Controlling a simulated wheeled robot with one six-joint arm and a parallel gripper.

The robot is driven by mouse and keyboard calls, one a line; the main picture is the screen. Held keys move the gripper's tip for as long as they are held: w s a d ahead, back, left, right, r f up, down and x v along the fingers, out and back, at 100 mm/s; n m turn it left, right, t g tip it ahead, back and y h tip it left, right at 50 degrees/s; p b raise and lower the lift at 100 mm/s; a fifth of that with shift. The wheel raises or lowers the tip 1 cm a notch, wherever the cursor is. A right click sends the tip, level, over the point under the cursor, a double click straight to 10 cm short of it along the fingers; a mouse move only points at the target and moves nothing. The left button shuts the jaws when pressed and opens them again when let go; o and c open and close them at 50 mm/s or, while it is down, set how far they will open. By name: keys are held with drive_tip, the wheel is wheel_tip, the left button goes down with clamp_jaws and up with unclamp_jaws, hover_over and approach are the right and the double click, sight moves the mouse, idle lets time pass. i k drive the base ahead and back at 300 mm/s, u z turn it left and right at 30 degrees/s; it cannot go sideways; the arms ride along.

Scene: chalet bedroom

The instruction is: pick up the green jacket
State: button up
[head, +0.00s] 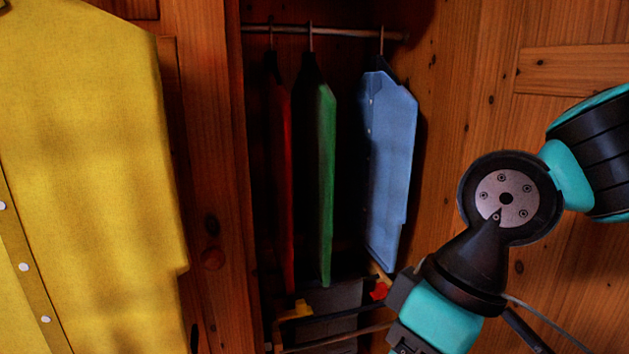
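The green jacket (326,185) hangs from a hanger on the rail inside the open wardrobe. It is seen nearly edge-on as a narrow green strip. A red garment (280,185) hangs to its left, also edge-on, and a light blue shirt (389,165) hangs to its right. The green jacket hangs apart from the blue shirt. My arm comes in from the right and bends down to the bottom edge, to the right of the hanging clothes. I cannot make out my gripper's fingers in this view.
A yellow shirt (85,170) fills the left foreground. The hanging rail (345,33) runs across the top of the wardrobe. A grey panel (335,300) and small orange and red things stand low inside it. Wooden walls (450,90) bound the opening.

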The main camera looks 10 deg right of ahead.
sight(313, 104)
drive_tip(key=u, duration=1.05)
drive_tip(key=i, duration=0.45)
drive_tip(key=z, duration=0.65)
